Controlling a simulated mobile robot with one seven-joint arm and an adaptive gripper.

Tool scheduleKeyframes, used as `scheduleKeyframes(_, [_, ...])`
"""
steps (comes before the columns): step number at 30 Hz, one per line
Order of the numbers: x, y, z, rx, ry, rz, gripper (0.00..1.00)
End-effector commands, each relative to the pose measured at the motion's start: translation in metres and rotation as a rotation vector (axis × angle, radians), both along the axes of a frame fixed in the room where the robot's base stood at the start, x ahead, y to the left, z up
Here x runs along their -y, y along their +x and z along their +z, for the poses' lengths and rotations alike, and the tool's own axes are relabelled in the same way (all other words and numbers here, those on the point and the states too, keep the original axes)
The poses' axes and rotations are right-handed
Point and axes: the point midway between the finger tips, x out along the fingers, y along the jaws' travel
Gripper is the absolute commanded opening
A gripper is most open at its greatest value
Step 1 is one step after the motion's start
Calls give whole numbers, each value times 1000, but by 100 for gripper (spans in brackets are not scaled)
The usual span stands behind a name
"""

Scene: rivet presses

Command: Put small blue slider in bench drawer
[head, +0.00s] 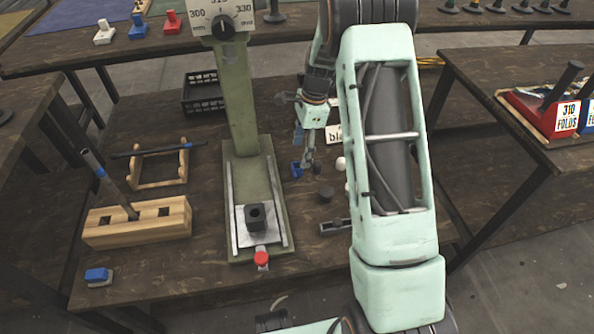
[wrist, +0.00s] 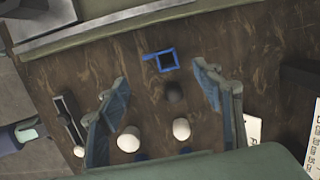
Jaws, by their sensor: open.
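A small blue piece shaped like an open square (wrist: 176,59) lies flat on the brown bench in the wrist view, beyond my fingertips. It also shows as a small blue shape in the head view (head: 297,170), just left of my fingers. I take it for the small blue slider. My gripper (head: 308,164) points down over the bench right of the green press. In the wrist view my gripper (wrist: 164,84) is open, its two blue-lined fingers wide apart with nothing held. I cannot make out a bench drawer in either view.
The green press (head: 240,110) stands left of my gripper. A dark round piece (head: 326,194), white balls (head: 341,163) and a dark rail piece (head: 336,227) lie nearby. A wooden block (head: 140,222), rod stand (head: 158,168) and black crate (head: 203,94) are further left.

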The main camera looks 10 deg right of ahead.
Motion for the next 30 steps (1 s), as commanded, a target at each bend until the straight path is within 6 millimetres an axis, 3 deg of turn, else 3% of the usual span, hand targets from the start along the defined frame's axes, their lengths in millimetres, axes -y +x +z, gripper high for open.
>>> scheduleKeyframes(3, [-3,-1,-23,-2,-1,1,60])
scheduleKeyframes(10, [-5,0,-41,-1,-2,2,60])
scheduleKeyframes(18, [-11,0,-79,-1,-1,3,60])
scheduleKeyframes(26, [-12,0,-81,1,-2,3,60])
scheduleKeyframes(30, [-12,0,-81,1,-2,3,46])
